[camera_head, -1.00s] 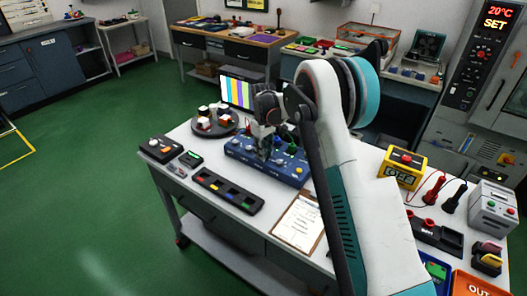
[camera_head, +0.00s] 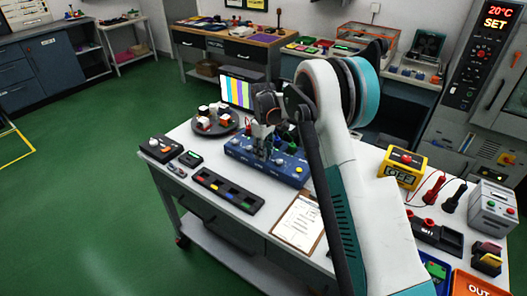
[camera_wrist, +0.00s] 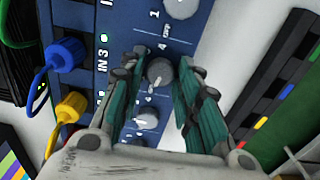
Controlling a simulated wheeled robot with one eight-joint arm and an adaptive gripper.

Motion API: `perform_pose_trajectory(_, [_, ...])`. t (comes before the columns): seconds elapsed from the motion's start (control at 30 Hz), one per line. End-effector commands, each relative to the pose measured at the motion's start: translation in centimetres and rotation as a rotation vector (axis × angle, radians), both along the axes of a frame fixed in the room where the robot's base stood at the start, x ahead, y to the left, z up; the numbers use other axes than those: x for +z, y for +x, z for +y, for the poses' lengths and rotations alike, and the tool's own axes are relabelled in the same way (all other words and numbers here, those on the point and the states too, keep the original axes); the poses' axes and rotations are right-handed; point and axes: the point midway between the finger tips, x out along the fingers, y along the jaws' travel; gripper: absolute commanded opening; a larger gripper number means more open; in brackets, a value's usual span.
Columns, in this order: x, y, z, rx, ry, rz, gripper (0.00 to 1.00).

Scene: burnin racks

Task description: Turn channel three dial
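The blue box (camera_head: 285,171) stands on the white table, with cable plugs and a row of dials on its top. In the wrist view, a dark grey round dial (camera_wrist: 159,72) with a pale pointer mark sits level with the "IN 3" label (camera_wrist: 102,70). My gripper (camera_wrist: 161,68) is over the box with its two teal fingers on either side of this dial. A narrow gap seems to show beside the dial, so the fingers look open around it. In the head view, my gripper (camera_head: 263,150) points down at the box and partly hides its dials.
A lighter dial (camera_wrist: 147,118) and a large pale dial (camera_wrist: 182,6) flank the middle one. Blue (camera_wrist: 66,52) and yellow (camera_wrist: 72,106) plugs stand left of the fingers. A black tray (camera_head: 228,190) lies in front of the box; a round stand (camera_head: 214,127) is behind left.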

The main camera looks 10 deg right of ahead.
Motion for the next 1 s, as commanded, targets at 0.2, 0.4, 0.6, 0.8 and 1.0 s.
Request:
perform_pose_trajectory(0.2, [0.0, 0.0, 0.0, -0.001, 0.000, 0.001, 0.44])
perform_pose_trajectory(0.4, [0.3, 0.0, 0.0, -0.001, 0.000, 0.001, 0.44])
perform_pose_trajectory(0.6, [3.0, -0.1, 0.0, -0.001, 0.000, 0.001, 0.44])
perform_pose_trajectory(0.8, [7.1, 0.0, 0.0, -0.001, 0.000, 0.001, 0.44])
perform_pose_trajectory(1.0, [10.4, 0.0, 0.0, -0.001, 0.000, 0.001, 0.44])
